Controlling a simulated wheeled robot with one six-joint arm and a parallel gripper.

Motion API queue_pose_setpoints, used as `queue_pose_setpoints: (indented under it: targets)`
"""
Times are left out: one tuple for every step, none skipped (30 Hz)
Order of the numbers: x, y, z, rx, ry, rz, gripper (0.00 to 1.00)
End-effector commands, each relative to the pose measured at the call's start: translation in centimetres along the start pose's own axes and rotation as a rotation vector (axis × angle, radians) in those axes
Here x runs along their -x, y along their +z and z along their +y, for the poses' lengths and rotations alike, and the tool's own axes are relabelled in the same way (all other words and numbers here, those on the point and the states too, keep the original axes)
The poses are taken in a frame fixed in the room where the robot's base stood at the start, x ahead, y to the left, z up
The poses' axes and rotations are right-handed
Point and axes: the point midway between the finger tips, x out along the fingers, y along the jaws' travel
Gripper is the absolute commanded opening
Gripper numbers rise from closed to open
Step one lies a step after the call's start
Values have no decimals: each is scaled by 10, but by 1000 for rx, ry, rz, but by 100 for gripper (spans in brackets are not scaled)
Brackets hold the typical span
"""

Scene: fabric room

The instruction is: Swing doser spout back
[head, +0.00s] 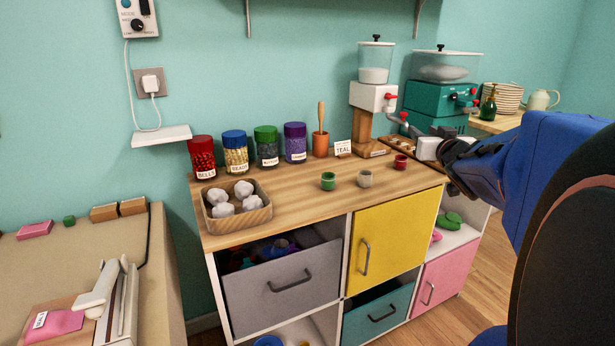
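A doser with a white body (366,97) and a clear hopper (375,72) of white filling stands on a wooden post at the counter's back right. A red knob (391,97) is on its side. A thin grey spout with a red end (398,118) reaches out to the right, low beside the body. A teal machine (428,99) with a wide clear hopper stands to its right. My gripper (424,143) comes in from the right, in front of the teal machine and close to the spout's end. I cannot tell whether it touches the spout or how far its fingers are apart.
On the wooden counter (290,204) stand several labelled jars (266,148), a tray (239,217) of white lumps, small green (328,182), grey (365,179) and red (401,162) cups, and a TEAL card (343,149). A grey drawer (283,288) is open. The counter's front middle is clear.

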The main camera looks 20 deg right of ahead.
Motion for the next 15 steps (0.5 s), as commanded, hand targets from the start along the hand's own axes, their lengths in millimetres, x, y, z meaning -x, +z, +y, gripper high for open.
queue_pose_setpoints:
  targets:
    - [1, 1, -4, 2, 5, -8, 36]
    - [2, 2, -5, 3, 12, -14, 36]
    - [3, 4, -7, 6, 21, -24, 36]
    - [5, 6, -9, 7, 27, -31, 36]
    - [6, 7, -10, 7, 34, -38, 36]
    - [7, 9, -12, 10, 42, -49, 36]
    - [9, 11, -14, 11, 47, -57, 36]
    - [10, 13, -16, 11, 53, -67, 36]
    - [12, 16, -18, 14, 61, -80, 36]
    - [14, 18, -20, 14, 65, -88, 36]
    - [15, 20, -22, 15, 71, -98, 36]
    - [18, 23, -24, 17, 77, -112, 36]
    - [19, 26, -26, 18, 81, -122, 36]
    - [21, 28, -28, 18, 85, -133, 36]
    - [24, 31, -31, 20, 90, -148, 36]
